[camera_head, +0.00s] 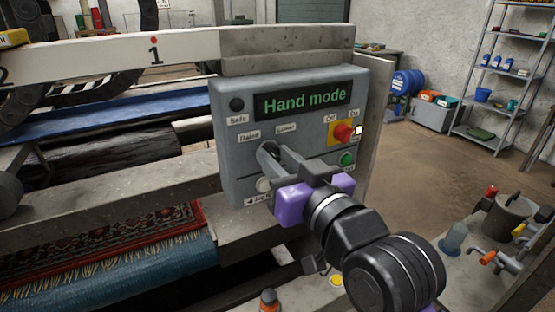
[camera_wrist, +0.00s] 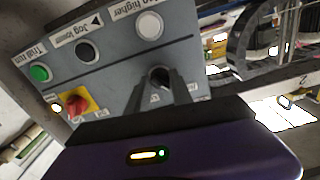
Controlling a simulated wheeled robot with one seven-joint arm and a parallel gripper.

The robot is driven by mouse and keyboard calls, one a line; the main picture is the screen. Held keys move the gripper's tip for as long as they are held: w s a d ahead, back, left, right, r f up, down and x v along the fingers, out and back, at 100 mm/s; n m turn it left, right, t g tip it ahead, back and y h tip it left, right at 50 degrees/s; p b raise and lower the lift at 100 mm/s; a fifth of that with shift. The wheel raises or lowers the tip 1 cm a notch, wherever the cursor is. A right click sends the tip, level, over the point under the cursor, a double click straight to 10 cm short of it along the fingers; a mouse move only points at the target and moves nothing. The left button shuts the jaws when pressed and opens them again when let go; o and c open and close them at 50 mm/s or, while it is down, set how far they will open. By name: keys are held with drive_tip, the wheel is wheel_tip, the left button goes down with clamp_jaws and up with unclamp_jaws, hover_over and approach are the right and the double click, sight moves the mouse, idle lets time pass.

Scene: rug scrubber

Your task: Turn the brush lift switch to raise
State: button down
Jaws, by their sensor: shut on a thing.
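The grey control box (camera_head: 225,110) has a lit display (camera_head: 303,102) reading "Hand mode". The brush lift switch (camera_head: 267,147) is a dark round knob below the "Raise" label (camera_head: 250,135) and the "Lower" label (camera_head: 286,128). My gripper (camera_head: 279,157) reaches in from the lower right, its fingers shut on this switch. In the wrist view the switch (camera_wrist: 160,74) sits between the tips of my gripper (camera_wrist: 161,88). The fingers hide part of the knob, so I cannot tell which way it points.
A red knob on a yellow plate (camera_head: 342,131), a green button (camera_head: 346,159) and a white button (camera_head: 263,185) sit close to my fingers. A patterned rug (camera_head: 120,240) lies at lower left. A shelf (camera_head: 500,72) stands far right, with open floor before it.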

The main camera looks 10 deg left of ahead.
drive_tip(key=shift+n, duration=0.7)
drive_tip(key=c, duration=1.1)
unclamp_jaws()
drive_tip(key=shift+d, duration=0.1)
drive_tip(key=b+v, duration=0.1)
drive_tip(key=v, duration=0.6)
drive_tip(key=shift+s+d, duration=0.2)
drive_tip(key=shift+s, duration=0.1)
